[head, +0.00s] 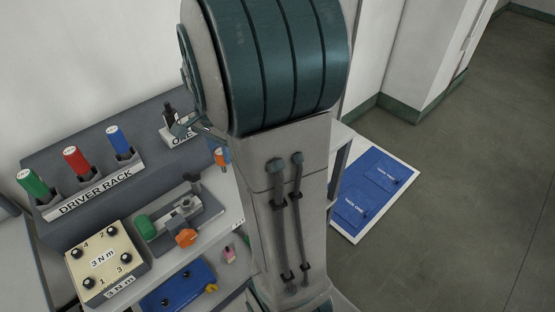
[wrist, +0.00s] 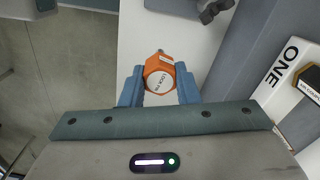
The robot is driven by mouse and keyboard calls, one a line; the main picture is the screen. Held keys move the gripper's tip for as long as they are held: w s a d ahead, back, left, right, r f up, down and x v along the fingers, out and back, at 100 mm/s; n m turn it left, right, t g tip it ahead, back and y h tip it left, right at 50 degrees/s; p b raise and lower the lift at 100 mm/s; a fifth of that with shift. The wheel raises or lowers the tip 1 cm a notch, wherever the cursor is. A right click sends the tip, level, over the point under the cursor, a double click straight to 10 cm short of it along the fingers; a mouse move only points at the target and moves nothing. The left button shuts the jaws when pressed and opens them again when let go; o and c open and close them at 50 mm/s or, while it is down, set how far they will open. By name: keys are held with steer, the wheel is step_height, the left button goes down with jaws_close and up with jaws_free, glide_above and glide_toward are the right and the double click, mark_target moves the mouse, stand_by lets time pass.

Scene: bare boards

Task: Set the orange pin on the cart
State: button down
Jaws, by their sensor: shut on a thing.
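The orange pin (wrist: 158,73) has a white round top lettered "LOCK PIN". In the wrist view it sits between the two blue fingers of my gripper (wrist: 160,82), which is shut on it. In the head view a small part of the orange pin (head: 222,159) shows just left of my arm, beside the grey rack's right end. A white surface (wrist: 135,45) lies beneath the pin in the wrist view; the gap between them is hard to judge. I cannot tell which surface is the cart; my arm hides much of that area.
The driver rack (head: 95,190) holds green, red and blue handles. In front stand a clamp fixture with an orange knob (head: 186,238) and a cream 3 N m box (head: 106,262). A blue tray (head: 180,286) lies lower. A blue floor panel (head: 372,190) is at right, with open floor beyond.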

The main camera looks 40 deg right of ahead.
steer(key=s+d+m+b, duration=0.25)
steer(key=s+d, duration=0.35)
steer(key=d, duration=0.3)
steer(key=shift+n, duration=0.45)
steer(key=shift+w+a+f+p, duration=0.15)
steer(key=shift+w+a+f, duration=1.15)
steer(key=shift+f, duration=0.35)
steer(key=shift+w+a+f+p, duration=0.1)
steer(key=shift+w+a+f, duration=0.95)
steer(key=shift+w+f, duration=0.5)
steer(key=shift+w+a+f+p, duration=0.15)
steer(key=shift+w+a+f, duration=1.1)
steer(key=shift+f, duration=0.5)
steer(key=shift+f, duration=0.15)
steer(key=c, duration=1.1)
jaws_free()
